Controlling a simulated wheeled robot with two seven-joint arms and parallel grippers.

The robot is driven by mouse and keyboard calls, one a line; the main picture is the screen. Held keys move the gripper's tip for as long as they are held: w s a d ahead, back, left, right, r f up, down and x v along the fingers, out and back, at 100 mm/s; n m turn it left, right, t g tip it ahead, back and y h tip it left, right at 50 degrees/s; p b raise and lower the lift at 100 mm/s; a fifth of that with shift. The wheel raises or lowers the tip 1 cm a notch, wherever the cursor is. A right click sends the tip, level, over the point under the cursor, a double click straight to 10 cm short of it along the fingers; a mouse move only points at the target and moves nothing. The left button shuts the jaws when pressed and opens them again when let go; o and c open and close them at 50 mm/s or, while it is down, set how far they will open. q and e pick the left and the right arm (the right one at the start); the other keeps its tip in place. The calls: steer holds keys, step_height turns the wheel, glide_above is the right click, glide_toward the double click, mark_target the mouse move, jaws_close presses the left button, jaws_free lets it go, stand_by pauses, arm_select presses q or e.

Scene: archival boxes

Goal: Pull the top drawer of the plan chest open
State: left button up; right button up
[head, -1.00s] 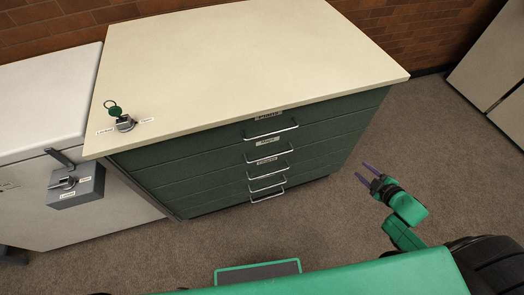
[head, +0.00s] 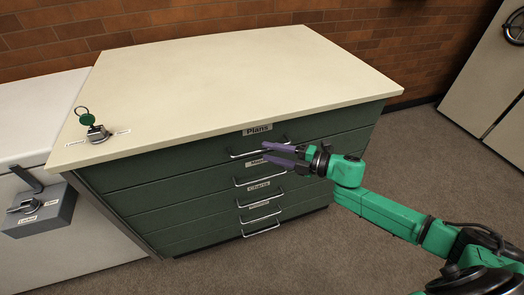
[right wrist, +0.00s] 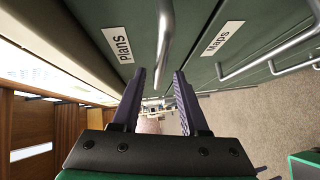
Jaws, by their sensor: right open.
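The plan chest (head: 170,190) is green with a cream top and several stacked drawers. Its top drawer, labelled "Plans" (head: 257,129), looks shut, flush with the front. Its bar handle (head: 245,154) shows in the head view, partly behind my fingers. My right gripper (head: 266,152) is open at the right part of this handle, purple fingers pointing left. In the right wrist view, the top handle (right wrist: 165,45) lies in line with the gap between the fingers (right wrist: 160,74); I cannot tell whether they touch it. My left gripper is out of view.
A key with a green tag (head: 87,119) stands in a lock on the chest top. A white cabinet with a grey lock box (head: 40,210) adjoins on the left. Handles of lower drawers (head: 260,180) lie just below my gripper. The carpet (head: 420,150) at right is clear.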

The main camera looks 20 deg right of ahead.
mark_target(262, 150)
steer(key=x, duration=0.3)
steer(key=shift+w+a, duration=0.1)
steer(key=shift+a, duration=0.05)
jaws_close()
steer(key=shift+f, duration=0.1)
stand_by(1.1)
